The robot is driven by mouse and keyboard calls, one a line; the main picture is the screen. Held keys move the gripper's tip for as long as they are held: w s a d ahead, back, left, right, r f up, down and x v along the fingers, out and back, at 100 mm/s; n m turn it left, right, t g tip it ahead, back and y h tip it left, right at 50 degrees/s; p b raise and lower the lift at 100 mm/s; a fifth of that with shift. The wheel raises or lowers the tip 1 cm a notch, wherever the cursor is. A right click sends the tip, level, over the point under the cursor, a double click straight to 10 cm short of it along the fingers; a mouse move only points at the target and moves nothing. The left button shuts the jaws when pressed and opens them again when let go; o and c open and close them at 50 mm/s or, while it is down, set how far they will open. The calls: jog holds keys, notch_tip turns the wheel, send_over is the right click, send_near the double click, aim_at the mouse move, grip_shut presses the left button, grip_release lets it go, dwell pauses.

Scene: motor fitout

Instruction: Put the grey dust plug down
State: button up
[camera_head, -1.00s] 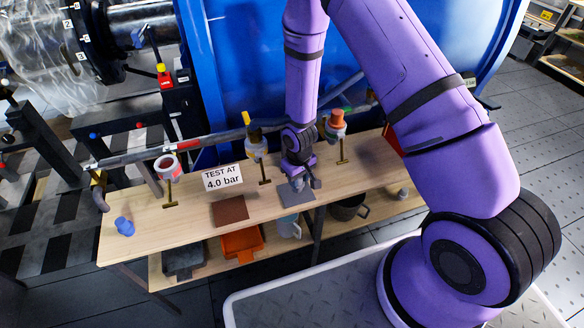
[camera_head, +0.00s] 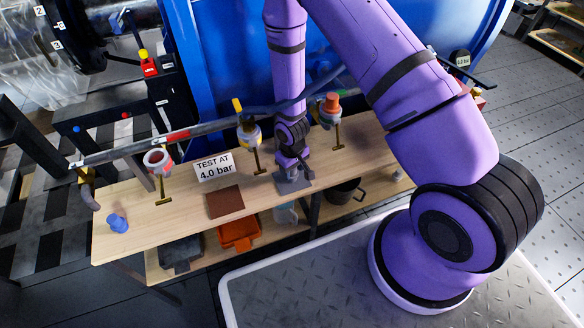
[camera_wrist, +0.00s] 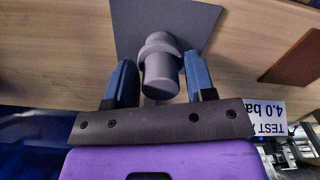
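The grey dust plug (camera_wrist: 161,72) is between the two blue fingers of my gripper (camera_wrist: 160,68) in the wrist view. A narrow gap shows on each side of it, so the gripper looks open around it. The plug's wider end is towards the grey mat (camera_wrist: 190,22) and appears to rest on it. In the head view my gripper (camera_head: 292,174) is low over the grey mat (camera_head: 304,184) on the bench, and I cannot make out the plug there.
The wooden bench (camera_head: 135,228) also holds a brown mat (camera_head: 225,202), a blue plug (camera_head: 118,223) and a "TEST AT 4.0 bar" sign (camera_head: 213,167). Ports stand behind, one orange-capped (camera_head: 331,103). An orange bin (camera_head: 239,233) is on the shelf below.

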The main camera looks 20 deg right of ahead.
jog(key=shift+o, duration=0.4)
notch_tip(320, 180, up, 12)
jog(key=shift+r, duration=0.25)
dwell(0.3)
jog(key=s+d+r+m+t, duration=0.1)
jog(key=s+d+r, duration=0.1)
jog(key=r, duration=1.1)
jog(key=s+d+r+m+t, duration=0.1)
jog(key=d+r+t, duration=0.15)
jog(key=r, duration=1.05)
jog(key=s+d+r+t, duration=0.1)
jog(key=s+r, duration=0.7)
jog(key=s, duration=0.1)
jog(key=s+d+r+m, duration=0.1)
jog(key=s+d+r, duration=0.1)
jog(key=s+r, duration=0.6)
jog(key=shift+s+d+r+m+t, duration=0.25)
jog(key=shift+s+d+m+t, duration=0.1)
jog(key=shift+s, duration=0.85)
